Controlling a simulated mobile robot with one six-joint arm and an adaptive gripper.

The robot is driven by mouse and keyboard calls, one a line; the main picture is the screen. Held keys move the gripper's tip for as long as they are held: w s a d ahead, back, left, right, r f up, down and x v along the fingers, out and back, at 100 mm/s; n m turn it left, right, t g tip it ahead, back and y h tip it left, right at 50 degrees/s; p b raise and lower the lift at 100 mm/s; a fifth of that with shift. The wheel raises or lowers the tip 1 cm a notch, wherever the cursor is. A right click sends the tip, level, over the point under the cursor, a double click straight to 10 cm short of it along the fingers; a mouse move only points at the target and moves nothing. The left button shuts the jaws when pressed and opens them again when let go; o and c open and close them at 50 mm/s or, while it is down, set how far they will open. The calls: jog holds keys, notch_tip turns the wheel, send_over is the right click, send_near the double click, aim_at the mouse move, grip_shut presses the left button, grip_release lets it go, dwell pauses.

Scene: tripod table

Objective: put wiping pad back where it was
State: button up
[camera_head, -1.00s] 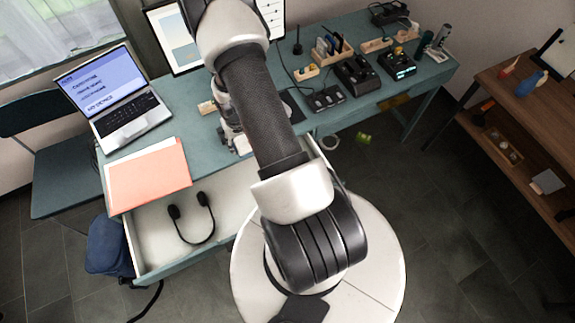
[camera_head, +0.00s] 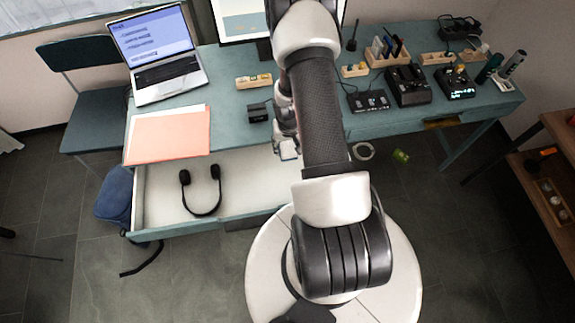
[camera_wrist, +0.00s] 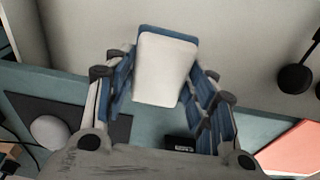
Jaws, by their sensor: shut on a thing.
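The wiping pad (camera_wrist: 163,72) is a white block with a blue edge in the middle of the wrist view. My gripper (camera_wrist: 163,88) is shut on it, with blue-lined fingers on both sides. In the wrist view the pad appears over the open drawer (camera_wrist: 75,30), near the table's front edge. In the head view the pad (camera_head: 288,151) is a small pale patch below my gripper (camera_head: 287,137), close to the drawer's right part. My arm hides part of the table there. I cannot tell the pad's height above the drawer.
A black headset (camera_head: 202,190) lies in the drawer. On the teal table (camera_head: 228,125) are a salmon folder (camera_head: 168,135), a laptop (camera_head: 165,60), a small black box (camera_head: 258,112) and a wooden block (camera_head: 253,81). A mouse (camera_wrist: 50,131) is on a dark mat. Chargers (camera_head: 408,84) stand right.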

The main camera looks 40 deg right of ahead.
aim_at(287, 164)
notch_tip(287, 164, down, 10)
jog(key=b, duration=0.8)
jog(key=shift+f+b, duration=0.25)
jog(key=shift+b, duration=0.15)
jog(key=shift+r, duration=0.15)
jog(key=o, duration=1)
